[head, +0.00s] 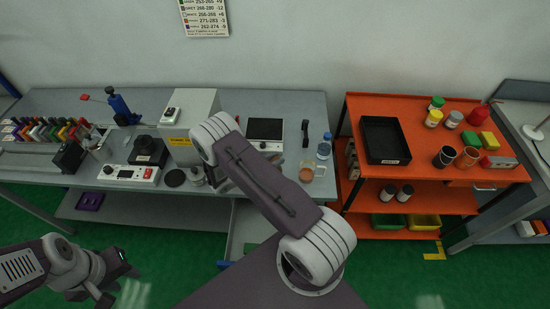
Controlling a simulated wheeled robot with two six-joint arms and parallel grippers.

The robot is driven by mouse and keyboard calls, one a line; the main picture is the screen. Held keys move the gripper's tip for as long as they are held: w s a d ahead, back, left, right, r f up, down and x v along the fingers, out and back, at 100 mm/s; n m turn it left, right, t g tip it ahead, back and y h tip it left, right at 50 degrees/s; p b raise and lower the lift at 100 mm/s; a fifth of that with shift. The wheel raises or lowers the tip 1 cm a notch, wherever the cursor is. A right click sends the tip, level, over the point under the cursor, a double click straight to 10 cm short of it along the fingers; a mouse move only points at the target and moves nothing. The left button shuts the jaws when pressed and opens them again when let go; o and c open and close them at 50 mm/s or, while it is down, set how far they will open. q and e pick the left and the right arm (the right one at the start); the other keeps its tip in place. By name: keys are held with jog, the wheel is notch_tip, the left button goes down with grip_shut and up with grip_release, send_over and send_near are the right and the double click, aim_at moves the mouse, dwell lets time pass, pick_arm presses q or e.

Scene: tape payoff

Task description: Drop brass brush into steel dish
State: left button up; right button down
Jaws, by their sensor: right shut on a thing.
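My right arm crosses the middle of the head view and bends down over the grey bench. Its forearm hides most of my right gripper (197,177), which is low at the bench's front part, below the beige machine. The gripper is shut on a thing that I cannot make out. I cannot pick out the brass brush. A small dark round piece (174,178) lies on the bench just left of this gripper; I cannot tell whether it is the steel dish. My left gripper (118,286) is at the lower left, in front of the bench, with its fingers apart and empty.
The grey bench (240,103) carries a beige machine (188,110), a white control box (130,174), a dark-topped scale (265,131), a bottle (324,146) and a glass beaker (306,172). An orange cart (425,150) with a black tray (385,139) stands right. Green floor lies open in front.

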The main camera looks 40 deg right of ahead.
jog(key=shift+w+a+f, duration=0.1)
jog(key=shift+w+f, duration=0.05)
jog(key=c, duration=1.1)
grip_release()
jog(key=shift+c, duration=0.2)
jog(key=shift+a, duration=0.1)
jog(key=b+v, duration=0.2)
jog(key=v, duration=0.6)
jog(key=shift+a+r, duration=0.2)
jog(key=shift+a, duration=0.15)
jog(key=shift+d, duration=0.1)
